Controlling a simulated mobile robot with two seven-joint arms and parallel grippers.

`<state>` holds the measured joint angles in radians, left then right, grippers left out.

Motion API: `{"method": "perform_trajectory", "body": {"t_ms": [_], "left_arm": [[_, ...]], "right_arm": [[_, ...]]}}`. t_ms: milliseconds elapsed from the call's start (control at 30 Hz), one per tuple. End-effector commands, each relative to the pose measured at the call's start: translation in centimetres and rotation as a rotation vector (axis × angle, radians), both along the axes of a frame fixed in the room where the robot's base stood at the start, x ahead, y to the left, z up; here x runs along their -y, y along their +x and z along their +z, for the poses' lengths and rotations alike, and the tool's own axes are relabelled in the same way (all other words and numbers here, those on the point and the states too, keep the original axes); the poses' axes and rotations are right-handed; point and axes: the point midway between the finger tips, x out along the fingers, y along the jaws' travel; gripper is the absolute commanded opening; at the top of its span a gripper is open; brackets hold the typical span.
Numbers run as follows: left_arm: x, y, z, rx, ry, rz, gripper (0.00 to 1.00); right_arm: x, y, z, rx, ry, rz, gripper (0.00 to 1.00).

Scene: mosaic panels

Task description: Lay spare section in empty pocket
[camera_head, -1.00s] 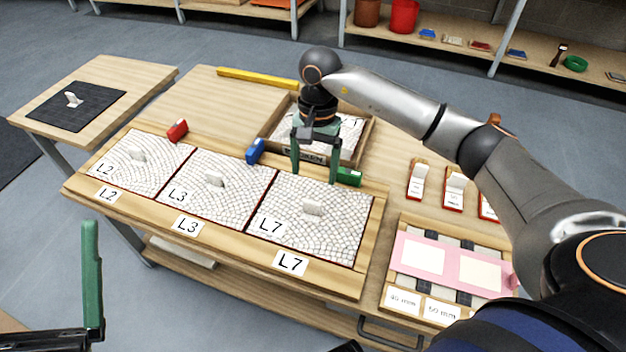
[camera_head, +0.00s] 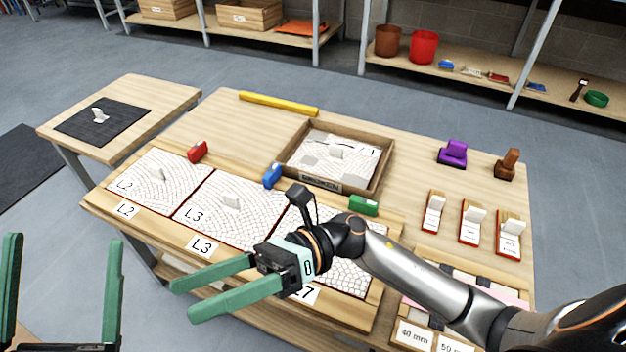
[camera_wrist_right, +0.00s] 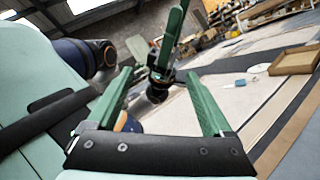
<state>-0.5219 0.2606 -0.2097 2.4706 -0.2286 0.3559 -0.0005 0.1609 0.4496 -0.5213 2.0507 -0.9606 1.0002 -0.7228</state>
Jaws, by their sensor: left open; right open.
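The board holds three pale mosaic sections with white grips: L2 (camera_head: 140,186), L3 (camera_head: 210,213) and L7 (camera_head: 352,276). L7 is largely hidden behind my right arm. No bare pocket shows in the visible parts. Another pale mosaic section with a white grip (camera_head: 336,152) lies in a wooden tray (camera_head: 384,172) behind the board; I cannot tell if it is the spare. My right gripper (camera_head: 183,300) is open and empty, in front of L3 and L7; its fingers also show in the right wrist view (camera_wrist_right: 160,75). My left gripper (camera_head: 63,239) is open and empty at lower left.
Red (camera_head: 198,152), blue (camera_head: 272,176) and green (camera_head: 363,205) clamp-like blocks sit along the board's back edge. A side table (camera_head: 150,95) bears a dark mat (camera_head: 80,124) with a small white piece. Purple (camera_head: 453,153) and brown (camera_head: 507,164) tools and several small red-based holders stand at right.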

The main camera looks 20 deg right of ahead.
Motion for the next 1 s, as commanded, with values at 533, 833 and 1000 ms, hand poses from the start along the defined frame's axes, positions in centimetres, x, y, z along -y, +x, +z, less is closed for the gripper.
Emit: {"method": "perform_trajectory", "body": {"t_ms": [533, 833, 1000], "left_arm": [[0.0, 0.0, 0.1, 0.003, 0.001, -0.001, 1.0], [0.0, 0.0, 0.1, 0.003, 0.002, 0.0, 1.0], [0.0, 0.0, 0.1, 0.003, 0.002, 0.0, 1.0]], "right_arm": [[12.6, 3.3, 7.6, -1.348, 0.846, 0.045, 0.85], [14.6, 3.7, 7.0, -1.526, 0.97, 0.094, 0.85], [14.6, 3.7, 7.0, -1.522, 0.968, 0.092, 0.85]]}}
